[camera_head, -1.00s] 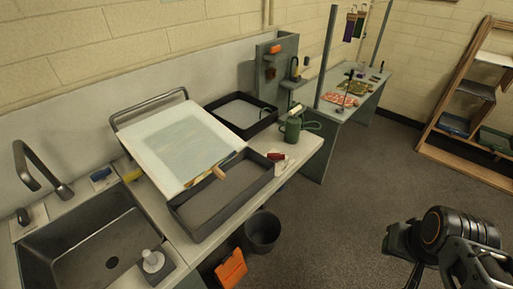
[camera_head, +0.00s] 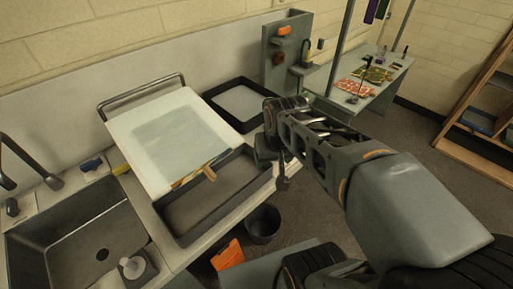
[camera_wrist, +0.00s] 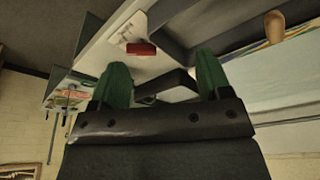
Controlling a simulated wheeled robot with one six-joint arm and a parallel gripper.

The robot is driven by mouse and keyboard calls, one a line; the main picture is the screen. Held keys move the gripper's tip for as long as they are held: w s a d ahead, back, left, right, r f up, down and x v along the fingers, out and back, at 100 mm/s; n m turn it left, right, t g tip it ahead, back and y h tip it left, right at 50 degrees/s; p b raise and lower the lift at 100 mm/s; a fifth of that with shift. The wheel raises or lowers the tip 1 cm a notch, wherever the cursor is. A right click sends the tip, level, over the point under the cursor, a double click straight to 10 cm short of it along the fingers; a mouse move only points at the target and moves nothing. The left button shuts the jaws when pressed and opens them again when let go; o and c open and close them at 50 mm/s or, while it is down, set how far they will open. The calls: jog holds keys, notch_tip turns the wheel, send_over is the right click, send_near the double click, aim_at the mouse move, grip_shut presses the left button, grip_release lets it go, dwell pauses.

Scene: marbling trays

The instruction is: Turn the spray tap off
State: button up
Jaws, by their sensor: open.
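A dark grey curved tap (camera_head: 29,160) stands behind the sink at the far left in the head view. A small dark knob (camera_head: 12,207) sits on a pale plate beside it. I cannot tell for sure whether this is the spray tap, and its setting is too small to read. My gripper (camera_head: 266,153) is over the right end of the front tray, far to the right of the tap. In the wrist view its green fingers (camera_wrist: 163,78) are apart with nothing held between them. The tap does not show in the wrist view.
A sloped white board (camera_head: 125,120) with a grey rail stands right of the sink (camera_head: 60,240). A front tray (camera_head: 180,232) and a back tray (camera_head: 215,95) lie beside it. A red-handled item (camera_wrist: 140,48) lies on the counter. A bin (camera_head: 263,224) stands below.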

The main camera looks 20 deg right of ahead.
jog(key=o, duration=0.3)
jog(key=w+d+m+g, duration=0.1)
jog(key=w+d, duration=0.1)
jog(key=w, duration=0.4)
jog(key=shift+w+d+r+p, duration=0.2)
jog(key=shift+d+r+p, duration=0.15)
jog(key=shift+r, duration=0.1)
jog(key=shift+o, duration=1)
jog(key=w+d+f+m+g, duration=0.1)
jog(key=w+d, duration=0.3)
jog(key=w, duration=0.2)
jog(key=shift+f+m+g+p, duration=0.15)
jog(key=shift+m+g+p, duration=0.15)
jog(key=shift+m+g, duration=0.1)
jog(key=f, duration=1.4)
jog(key=shift+w+d+p, duration=0.3)
jog(key=shift+w+p, duration=0.05)
jog(key=shift+c, duration=0.2)
jog(key=c, duration=0.8)
